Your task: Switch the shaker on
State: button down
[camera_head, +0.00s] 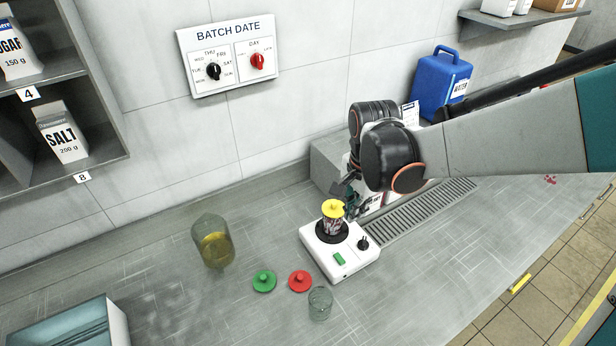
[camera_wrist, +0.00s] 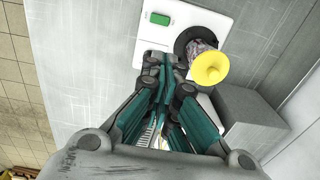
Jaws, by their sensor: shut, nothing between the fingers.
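The shaker (camera_head: 325,262) is a white box on the grey counter, with a green switch (camera_head: 339,259) on its front part and a black knob (camera_head: 363,243) at its right. A jar with a yellow lid (camera_head: 333,209) stands on its round black plate. In the wrist view the shaker (camera_wrist: 190,12), the green switch (camera_wrist: 159,19) and the yellow lid (camera_wrist: 210,68) show beyond the fingers. My gripper (camera_wrist: 163,62) is shut and empty, with its fingertips over the shaker's edge beside the black plate; they hide the knob there. In the head view my gripper (camera_head: 352,192) is close behind the jar.
A green lid (camera_head: 264,281), a red lid (camera_head: 300,280), an empty glass (camera_head: 320,303) and a jar of yellow liquid (camera_head: 213,243) stand left and front of the shaker. A grey box (camera_head: 327,165) is behind it. A drain grate (camera_head: 425,211) lies to its right.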

aim_at(342, 256)
jog(key=shift+s+a+f+g, duration=0.15)
jog(key=shift+a+f+g, duration=0.15)
jog(key=shift+a+f, duration=0.4)
jog(key=shift+a+r, duration=0.15)
notch_tip(342, 256, down, 14)
jog(key=b, duration=0.4)
jog(key=shift+b, duration=0.35)
